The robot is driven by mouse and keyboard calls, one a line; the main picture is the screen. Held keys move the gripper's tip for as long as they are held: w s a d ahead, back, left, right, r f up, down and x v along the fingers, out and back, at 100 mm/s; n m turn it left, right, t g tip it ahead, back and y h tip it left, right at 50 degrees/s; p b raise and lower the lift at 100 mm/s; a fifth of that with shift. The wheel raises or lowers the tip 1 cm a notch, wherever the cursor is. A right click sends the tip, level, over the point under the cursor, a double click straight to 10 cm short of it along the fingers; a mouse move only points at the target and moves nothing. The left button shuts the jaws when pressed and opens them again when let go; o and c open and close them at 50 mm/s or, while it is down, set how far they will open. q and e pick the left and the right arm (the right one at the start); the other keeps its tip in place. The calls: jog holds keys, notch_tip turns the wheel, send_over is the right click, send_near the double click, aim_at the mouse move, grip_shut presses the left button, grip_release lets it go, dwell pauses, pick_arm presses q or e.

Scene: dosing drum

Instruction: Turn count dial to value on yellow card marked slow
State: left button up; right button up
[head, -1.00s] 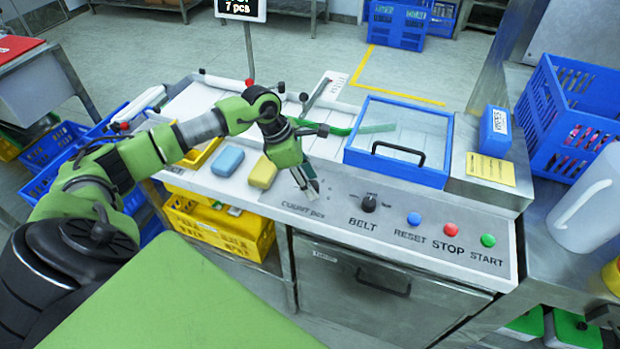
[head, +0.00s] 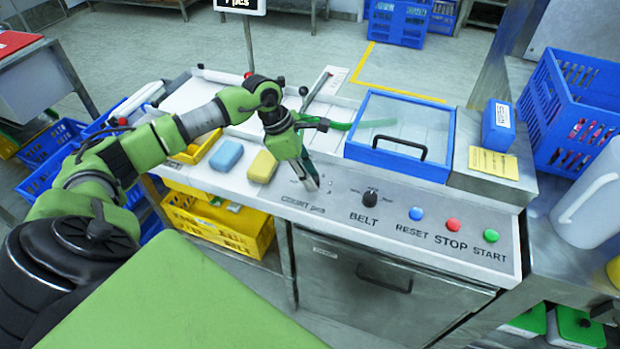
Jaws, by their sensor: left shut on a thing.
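My left gripper (head: 313,184) points down at the control panel (head: 420,215), just above the printed label "COUNT pcs". It is shut on the count dial, which its fingers hide, so the dial's pointer cannot be read. The yellow card (head: 493,163) lies on the steel ledge at the right of the panel; its writing is too small to read. The display (head: 240,4) at the top is cut off by the picture edge and its number is not legible. My right gripper is not in view.
Right of my left gripper are the black BELT knob (head: 370,197), then the blue RESET (head: 416,213), red STOP (head: 453,225) and green START (head: 491,236) buttons. A blue-framed clear lid (head: 400,170) stands behind. Blue (head: 226,155) and yellow (head: 262,167) blocks lie left.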

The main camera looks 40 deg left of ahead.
pick_arm(q)
jog(key=m+b, duration=0.1)
jog(key=m+g+b, duration=0.1)
jog(key=m+b, duration=0.1)
jog(key=shift+w+f, duration=0.15)
jog(key=shift+f, duration=0.05)
jog(key=shift+r+m+g+h+b, duration=0.15)
jog(key=shift+m+g+b, duration=0.2)
jog(key=shift+m+b, duration=0.5)
jog(key=shift+r+m+g+h+b, duration=0.15)
jog(key=shift+m+g+b, duration=0.2)
jog(key=shift+m+b, duration=0.45)
jog(key=shift+f, duration=0.1)
jog(key=o, duration=1.1)
jog(key=v, duration=1.2)
